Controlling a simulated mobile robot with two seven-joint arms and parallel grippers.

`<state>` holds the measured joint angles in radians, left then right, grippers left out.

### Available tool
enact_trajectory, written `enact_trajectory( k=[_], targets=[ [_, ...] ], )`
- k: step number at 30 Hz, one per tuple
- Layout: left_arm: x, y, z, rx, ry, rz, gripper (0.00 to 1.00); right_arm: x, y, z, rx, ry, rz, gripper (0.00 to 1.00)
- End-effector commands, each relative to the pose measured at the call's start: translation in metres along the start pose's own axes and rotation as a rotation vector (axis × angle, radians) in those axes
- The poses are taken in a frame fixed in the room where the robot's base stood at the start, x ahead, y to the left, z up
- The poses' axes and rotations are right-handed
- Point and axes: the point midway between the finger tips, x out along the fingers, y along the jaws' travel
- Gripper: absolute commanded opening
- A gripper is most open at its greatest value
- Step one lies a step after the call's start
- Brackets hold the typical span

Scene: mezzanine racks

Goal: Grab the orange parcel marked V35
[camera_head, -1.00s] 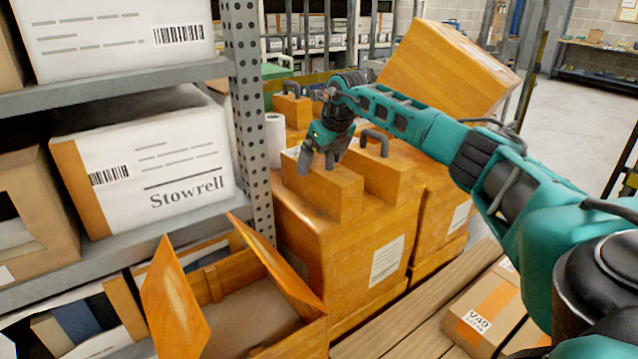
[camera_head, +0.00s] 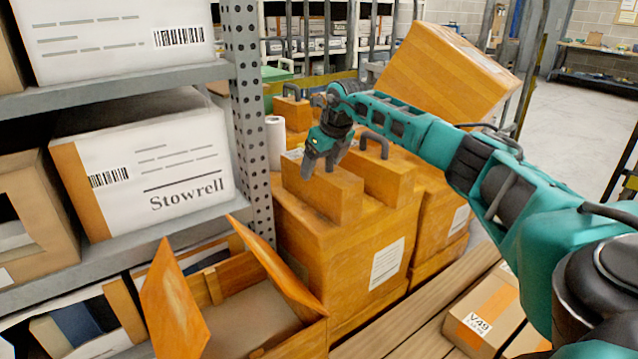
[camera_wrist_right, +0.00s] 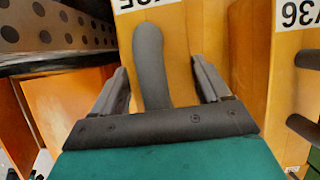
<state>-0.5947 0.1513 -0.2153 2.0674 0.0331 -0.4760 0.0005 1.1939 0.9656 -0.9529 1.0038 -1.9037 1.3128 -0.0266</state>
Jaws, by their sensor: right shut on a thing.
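The orange parcel (camera_head: 322,190) is a block with a dark upright handle, sitting on top of a large orange box. In the right wrist view the parcel (camera_wrist_right: 178,75) carries a white label cut off at the top edge, reading like 35. My right gripper (camera_head: 318,165) is down at its top and shut on the dark handle (camera_wrist_right: 150,65), with one finger on each side in the wrist view. My fingers hide part of the handle in the head view. My left gripper is not in view.
A similar parcel (camera_head: 385,178) with its own handle stands close on the right; its label reads 36 in the wrist view. The perforated rack post (camera_head: 250,120) and a white roll (camera_head: 275,142) are at the left. A tilted orange box (camera_head: 450,75) is behind my arm.

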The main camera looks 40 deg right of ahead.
Motion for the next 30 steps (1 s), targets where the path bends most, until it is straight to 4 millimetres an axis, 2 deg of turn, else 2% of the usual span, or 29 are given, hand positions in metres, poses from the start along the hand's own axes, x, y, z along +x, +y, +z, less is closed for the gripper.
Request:
enact_trajectory(
  k=[1, 12, 18, 23, 26, 30],
  targets=[
    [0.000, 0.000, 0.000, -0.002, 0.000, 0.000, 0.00, 0.000, 0.000, 0.000, 0.000, -0.001, 0.000, 0.33],
    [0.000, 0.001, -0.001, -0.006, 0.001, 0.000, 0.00, -0.002, 0.000, 0.001, 0.001, -0.004, 0.000, 0.00],
    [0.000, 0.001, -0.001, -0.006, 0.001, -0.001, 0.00, -0.002, 0.000, 0.001, 0.000, -0.002, 0.001, 0.00],
    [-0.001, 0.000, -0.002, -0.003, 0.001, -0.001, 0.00, -0.011, 0.000, 0.005, 0.000, -0.002, 0.001, 0.00],
    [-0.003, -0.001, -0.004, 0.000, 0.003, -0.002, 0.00, -0.024, 0.000, 0.011, 0.000, -0.005, 0.001, 0.00],
    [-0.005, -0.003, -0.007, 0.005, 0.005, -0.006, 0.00, -0.051, 0.000, 0.023, 0.000, -0.007, 0.001, 0.00]
  ],
)
